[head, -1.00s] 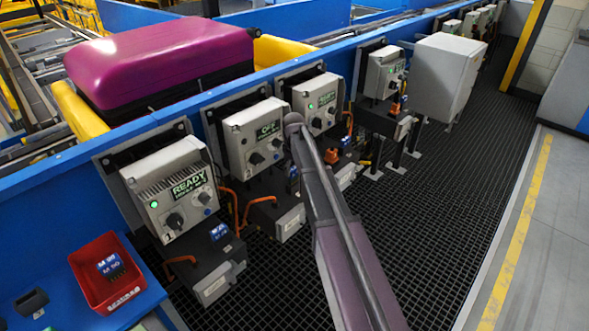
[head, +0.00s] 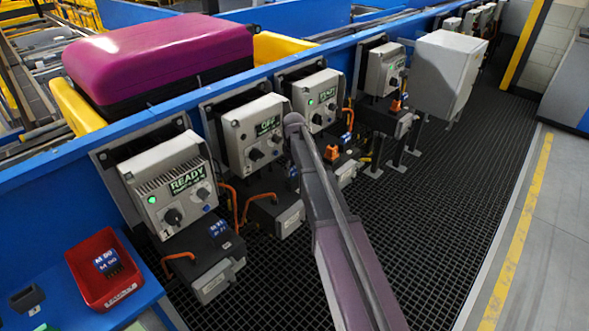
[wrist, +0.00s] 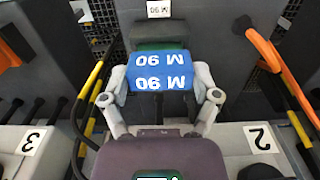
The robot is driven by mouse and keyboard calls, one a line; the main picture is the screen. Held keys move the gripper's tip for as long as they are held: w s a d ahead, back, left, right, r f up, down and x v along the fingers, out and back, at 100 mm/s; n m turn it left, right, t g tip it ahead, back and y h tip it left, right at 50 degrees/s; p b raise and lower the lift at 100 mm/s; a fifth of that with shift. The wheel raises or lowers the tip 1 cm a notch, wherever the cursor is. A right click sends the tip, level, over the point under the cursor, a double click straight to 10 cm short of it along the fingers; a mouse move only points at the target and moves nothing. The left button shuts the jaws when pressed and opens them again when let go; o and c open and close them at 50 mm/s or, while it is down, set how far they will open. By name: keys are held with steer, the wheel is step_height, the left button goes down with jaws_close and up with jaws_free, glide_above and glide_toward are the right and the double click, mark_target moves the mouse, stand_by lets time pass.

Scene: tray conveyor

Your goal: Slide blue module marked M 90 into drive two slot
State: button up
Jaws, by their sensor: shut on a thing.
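In the wrist view, my gripper (wrist: 160,84) is shut on a blue module (wrist: 158,62), a finger on each side. Its white M 90 lettering reads upside down there. In the head view, drive two (head: 254,132) has a lit display, and my arm hides the gripper.
Drive one (head: 172,185) shows READY with a green light. Orange cables and handles (wrist: 270,58) and yellow-and-black bars (wrist: 88,105) flank the gripper. Grated floor (head: 440,200) lies open at right.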

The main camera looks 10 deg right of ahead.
steer(key=shift+f+b, duration=0.8)
steer(key=shift+f, duration=0.05)
steer(key=o, duration=1)
steer(key=shift+c, duration=0.2)
steer(key=shift+r, duration=0.2)
